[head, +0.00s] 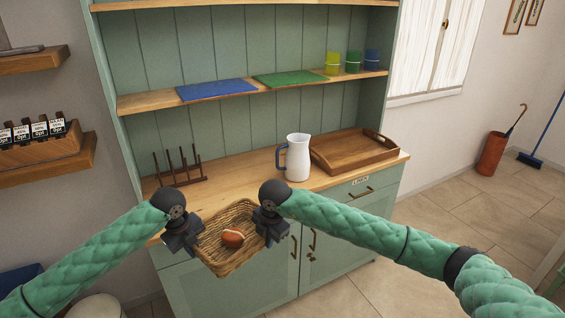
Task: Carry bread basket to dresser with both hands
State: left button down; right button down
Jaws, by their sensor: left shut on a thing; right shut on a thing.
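A woven bread basket (229,266) is held between my two grippers in front of the green dresser. A brown, roll-like item (232,237) with a pale stripe lies inside it. My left gripper (188,248) is shut on the basket's left side. My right gripper (270,236) is shut on its right side; the fingertips are mostly hidden by the gripper bodies. The basket looks slightly tilted and overlaps the front edge of the dresser (240,178) in the picture; I cannot tell whether it touches.
On the dresser top stand a dark rack (180,170), a white jug (298,158) and a wooden tray (352,150). Bare wood shows between rack and jug. A shelf above holds a blue mat (216,90), a green mat (290,79) and cups (352,62).

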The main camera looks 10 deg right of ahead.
aim_at(228, 196)
jog(key=i, duration=1)
